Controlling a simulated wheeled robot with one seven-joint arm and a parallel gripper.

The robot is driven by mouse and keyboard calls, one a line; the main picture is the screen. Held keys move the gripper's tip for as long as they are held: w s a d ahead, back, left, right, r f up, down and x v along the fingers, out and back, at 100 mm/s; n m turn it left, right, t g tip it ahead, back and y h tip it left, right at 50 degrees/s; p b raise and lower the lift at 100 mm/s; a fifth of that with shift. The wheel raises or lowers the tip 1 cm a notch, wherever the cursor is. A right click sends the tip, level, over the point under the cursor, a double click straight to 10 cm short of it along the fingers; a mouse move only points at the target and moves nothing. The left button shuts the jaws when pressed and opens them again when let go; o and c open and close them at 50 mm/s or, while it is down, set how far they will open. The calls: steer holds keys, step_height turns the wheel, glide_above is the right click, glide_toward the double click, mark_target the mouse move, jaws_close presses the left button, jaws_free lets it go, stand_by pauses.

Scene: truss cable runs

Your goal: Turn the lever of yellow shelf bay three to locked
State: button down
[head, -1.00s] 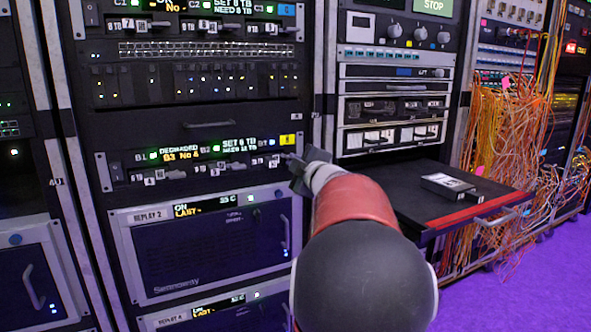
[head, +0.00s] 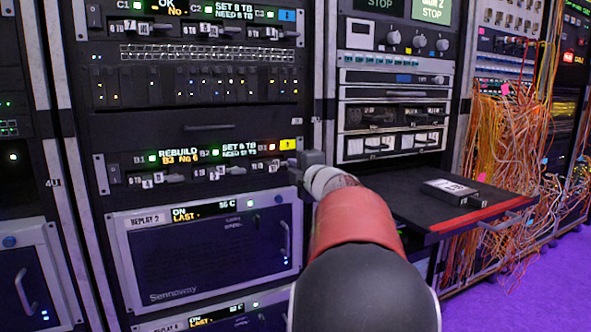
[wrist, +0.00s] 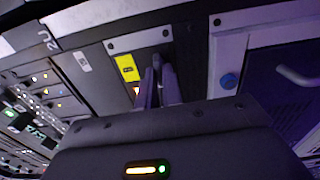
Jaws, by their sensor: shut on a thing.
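The yellow shelf (head: 190,166) is the row marked B1 to B3, with a yellow tag (head: 290,144) at its right end. Its display (head: 180,155) reads REBUILD, B3. My gripper (head: 297,163) is at the shelf's right end, just below the yellow tag. In the wrist view its fingers (wrist: 160,84) are close together beside the yellow tag (wrist: 127,68), shut on a small part that they mostly hide. I take this to be the bay three lever; its angle cannot be made out.
A pulled-out tray (head: 410,205) with small boxes (head: 452,190) on it is to the right of my arm. The Replay 2 unit (head: 210,250) with its handle is just below the shelf. Orange cables (head: 500,140) hang at far right.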

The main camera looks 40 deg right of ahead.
steer(key=shift+f, duration=0.1)
steer(key=c, duration=1.6)
jaws_free()
steer(key=shift+o, duration=0.2)
steer(key=shift+s, duration=0.1)
steer(key=v, duration=0.7)
steer(key=shift+s, duration=0.3)
steer(key=shift+a, duration=0.1)
